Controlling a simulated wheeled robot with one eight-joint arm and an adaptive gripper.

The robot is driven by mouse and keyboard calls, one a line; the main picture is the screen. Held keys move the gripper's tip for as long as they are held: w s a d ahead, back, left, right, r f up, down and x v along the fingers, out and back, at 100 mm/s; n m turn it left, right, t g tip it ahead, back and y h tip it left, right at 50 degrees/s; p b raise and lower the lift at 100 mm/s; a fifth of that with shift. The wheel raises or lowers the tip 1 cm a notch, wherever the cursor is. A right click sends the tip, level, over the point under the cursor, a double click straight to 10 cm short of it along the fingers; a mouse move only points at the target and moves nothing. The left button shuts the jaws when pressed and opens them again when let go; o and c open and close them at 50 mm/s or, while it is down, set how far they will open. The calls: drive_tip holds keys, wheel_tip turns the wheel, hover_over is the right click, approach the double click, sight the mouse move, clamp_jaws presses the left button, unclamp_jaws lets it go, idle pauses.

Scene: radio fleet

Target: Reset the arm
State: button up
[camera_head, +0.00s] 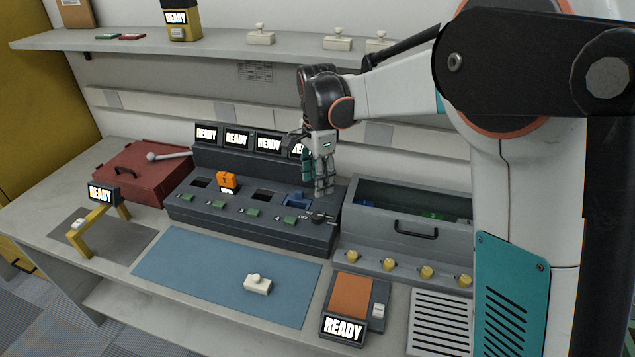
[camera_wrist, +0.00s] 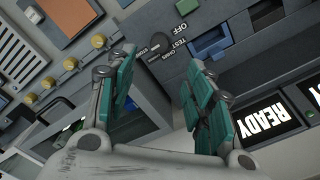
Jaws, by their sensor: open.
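My arm reaches in from the right. My gripper (camera_head: 324,188) hangs over the right end of the dark grey charger unit (camera_head: 262,225). It also shows in the wrist view (camera_wrist: 160,62), with its two teal-padded fingers apart and nothing between them. Just left of the fingers in the head view, a blue item (camera_head: 297,200) sits in the rightmost bay. It also shows in the wrist view (camera_wrist: 211,42). A dark rotary knob (camera_head: 319,217) marked OFF and TEST is close by the fingertips. Whether a finger touches the unit I cannot tell.
An orange radio (camera_head: 227,180) stands in another bay. A red toolbox (camera_head: 142,172), a yellow stand (camera_head: 92,232), a blue mat (camera_head: 215,278) with a white piece (camera_head: 257,285), an orange-topped pad (camera_head: 352,297) and a grey open bin (camera_head: 386,228) fill the bench. A shelf (camera_head: 225,45) runs above.

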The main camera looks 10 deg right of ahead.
drive_tip(key=shift+s, duration=0.1)
drive_tip(key=s+d+r+n+t, duration=0.3)
drive_tip(key=s+d+r+n, duration=0.45)
drive_tip(key=s, duration=0.55)
drive_tip(key=s+d+n+t, duration=0.2)
drive_tip(key=s+n, duration=0.1)
drive_tip(key=s, duration=0.4)
drive_tip(key=s+d+f+n+t, duration=0.1)
drive_tip(key=s+d+n+t, duration=0.1)
drive_tip(key=s, duration=0.6)
drive_tip(key=shift+d+n, duration=0.55)
drive_tip(key=shift+d, duration=0.25)
drive_tip(key=shift+f, duration=0.1)
